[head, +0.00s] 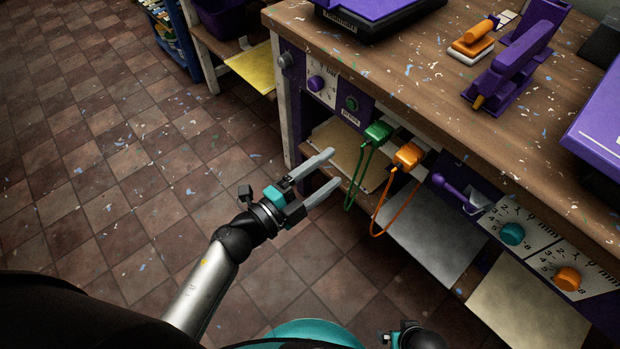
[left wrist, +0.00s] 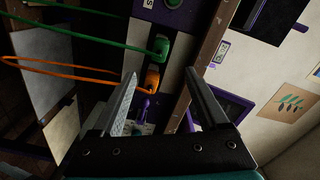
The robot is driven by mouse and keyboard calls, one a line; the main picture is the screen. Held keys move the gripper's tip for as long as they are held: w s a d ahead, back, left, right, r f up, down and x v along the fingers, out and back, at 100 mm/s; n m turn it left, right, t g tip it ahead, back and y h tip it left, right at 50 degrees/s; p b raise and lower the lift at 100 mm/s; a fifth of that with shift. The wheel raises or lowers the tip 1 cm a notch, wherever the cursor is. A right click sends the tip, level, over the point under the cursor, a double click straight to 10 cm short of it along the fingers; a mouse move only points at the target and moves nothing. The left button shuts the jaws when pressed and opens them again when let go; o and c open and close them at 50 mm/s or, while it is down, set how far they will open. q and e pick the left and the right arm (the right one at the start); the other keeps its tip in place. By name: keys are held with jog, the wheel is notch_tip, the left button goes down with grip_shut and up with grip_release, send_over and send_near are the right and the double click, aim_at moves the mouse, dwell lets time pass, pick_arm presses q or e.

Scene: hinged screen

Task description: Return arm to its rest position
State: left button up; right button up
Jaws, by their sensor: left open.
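My left gripper (head: 336,168) is open and empty, with its two grey fingers apart. It hangs in front of the workbench (head: 430,75), below the level of its top. The fingers point toward the bench front, left of a green plug (head: 378,131) and an orange plug (head: 408,155). In the left wrist view the open fingers (left wrist: 160,85) also show, with the green plug (left wrist: 162,46) and orange plug (left wrist: 153,78) seen between them. Part of what looks like my right arm's end (head: 412,338) shows at the bottom edge; its fingers cannot be made out.
Green and orange cables loop down from the plugs. Knobs, a purple lever (head: 452,190) and a teal knob (head: 512,233) stick out of the bench front. A purple press (head: 515,65) and an orange stapler-like tool (head: 472,40) stand on top. The tiled floor (head: 110,150) at left is open.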

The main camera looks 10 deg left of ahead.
pick_arm(q)
jog(key=shift+v, duration=2)
pick_arm(e)
jog(key=shift+s+d+f, duration=0.3)
jog(key=shift+s+f, duration=0.05)
jog(key=shift+f, duration=0.05)
